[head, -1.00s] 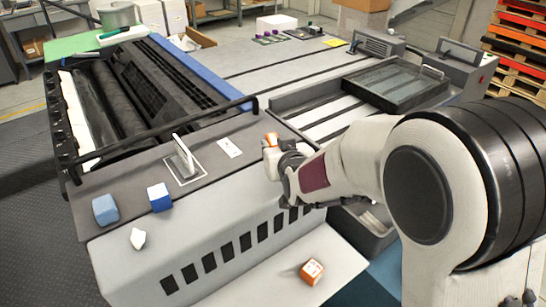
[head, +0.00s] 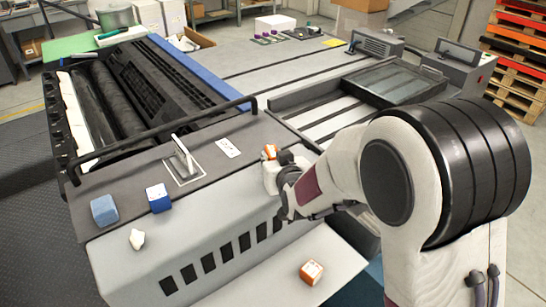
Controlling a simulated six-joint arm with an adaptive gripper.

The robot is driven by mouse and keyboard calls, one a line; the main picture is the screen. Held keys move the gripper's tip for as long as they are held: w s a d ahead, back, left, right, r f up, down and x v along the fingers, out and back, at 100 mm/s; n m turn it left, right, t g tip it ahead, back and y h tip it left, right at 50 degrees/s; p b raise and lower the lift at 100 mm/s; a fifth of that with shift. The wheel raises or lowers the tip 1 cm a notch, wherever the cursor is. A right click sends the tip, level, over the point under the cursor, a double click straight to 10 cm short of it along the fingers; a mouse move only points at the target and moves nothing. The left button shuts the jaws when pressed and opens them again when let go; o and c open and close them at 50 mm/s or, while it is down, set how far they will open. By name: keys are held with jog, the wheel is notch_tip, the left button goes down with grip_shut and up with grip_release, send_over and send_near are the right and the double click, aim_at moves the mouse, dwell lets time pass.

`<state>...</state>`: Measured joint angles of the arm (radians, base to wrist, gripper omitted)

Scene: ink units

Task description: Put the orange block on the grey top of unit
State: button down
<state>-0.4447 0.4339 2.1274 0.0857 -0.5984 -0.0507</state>
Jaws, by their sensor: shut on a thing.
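An orange block with white on it (head: 270,150) is at the tip of my gripper (head: 272,165), which is shut on it. The hand and fingers hide part of the block. It is over or beside the right part of the unit's grey top (head: 235,132); I cannot tell how high. A second orange block with a white label (head: 312,271) sits on the pale lower ledge, apart from my gripper.
On the grey top stand a silver lever on a plate (head: 184,160), a white card (head: 228,147), a dark blue block (head: 158,198) and a lighter blue block (head: 104,210). A white crumpled piece (head: 137,239) lies near the front edge. A black rail (head: 160,138) runs behind.

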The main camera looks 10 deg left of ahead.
jog(key=shift+f, duration=0.15)
jog(key=c, duration=1.8)
grip_release()
jog(key=shift+r, duration=0.2)
jog(key=shift+v, duration=5.95)
jog(key=shift+f, duration=0.1)
jog(key=shift+d, duration=0.1)
